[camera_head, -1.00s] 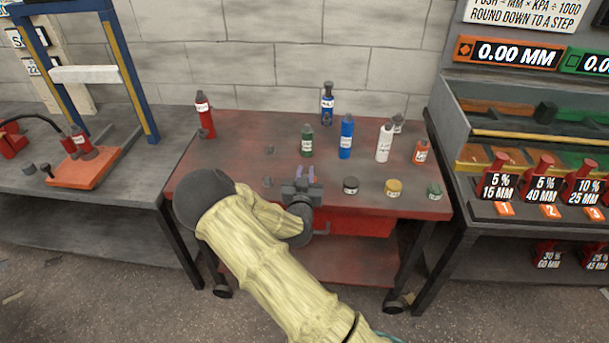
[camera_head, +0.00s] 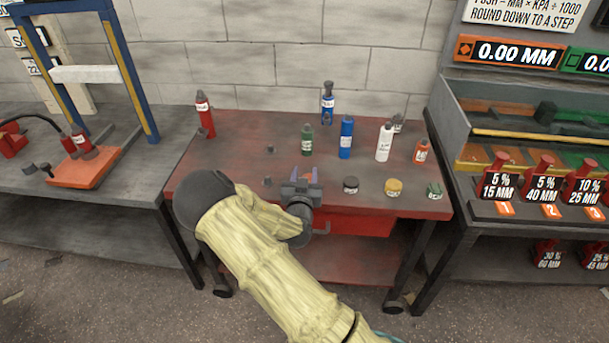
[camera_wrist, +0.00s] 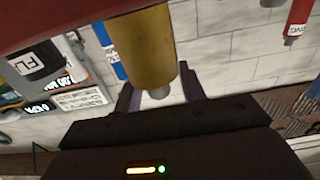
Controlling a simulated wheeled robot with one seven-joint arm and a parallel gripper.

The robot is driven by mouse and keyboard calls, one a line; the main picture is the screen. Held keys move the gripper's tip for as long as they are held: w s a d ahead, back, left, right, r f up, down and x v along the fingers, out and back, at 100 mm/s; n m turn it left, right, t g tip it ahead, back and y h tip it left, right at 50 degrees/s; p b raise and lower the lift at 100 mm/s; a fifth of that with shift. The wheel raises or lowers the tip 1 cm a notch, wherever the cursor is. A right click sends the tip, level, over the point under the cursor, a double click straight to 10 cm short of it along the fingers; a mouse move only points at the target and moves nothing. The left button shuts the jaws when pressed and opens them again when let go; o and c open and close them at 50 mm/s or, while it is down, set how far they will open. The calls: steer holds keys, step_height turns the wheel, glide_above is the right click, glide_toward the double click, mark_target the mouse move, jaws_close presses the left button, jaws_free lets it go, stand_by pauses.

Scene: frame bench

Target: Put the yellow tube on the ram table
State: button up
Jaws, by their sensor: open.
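A yellow tube (camera_wrist: 145,50) with a grey tip fills the upper middle of the wrist view, which looks upside down. It lies between the spread fingers of my gripper (camera_wrist: 160,90); contact cannot be told. In the head view my gripper (camera_head: 301,176) is open over the front middle of the red table, and I cannot make out the tube there. No label marks the ram table. An orange plate (camera_head: 85,170) lies under the blue press frame (camera_head: 125,65) on the left bench, with red fittings on it.
On the red table (camera_head: 240,140) stand a red bottle (camera_head: 204,115), green bottle (camera_head: 307,142), blue bottle (camera_head: 346,138) and white bottle (camera_head: 384,143). A black tin (camera_head: 351,186) and yellow tin (camera_head: 393,187) are right of my gripper. The table's left middle is mostly clear.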

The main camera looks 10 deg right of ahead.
steer(key=b+v, duration=0.1)
steer(key=v, duration=1.1)
steer(key=shift+r, duration=0.2)
step_height(320, 180, down, 3)
steer(key=s+d+m+g+y, duration=0.2)
steer(key=s+d+g, duration=0.1)
steer(key=g, duration=0.5)
steer(key=s+r+n+g+y, duration=0.1)
steer(key=s+r+n+g, duration=0.1)
steer(key=s, duration=0.5)
steer(key=s+r+n+g+y, duration=0.2)
steer(key=s+r+n+g, duration=0.1)
steer(key=s+r, duration=0.4)
steer(key=shift+s+d+n+g+y, duration=0.35)
steer(key=shift+s+g, duration=0.3)
steer(key=shift+g, duration=0.15)
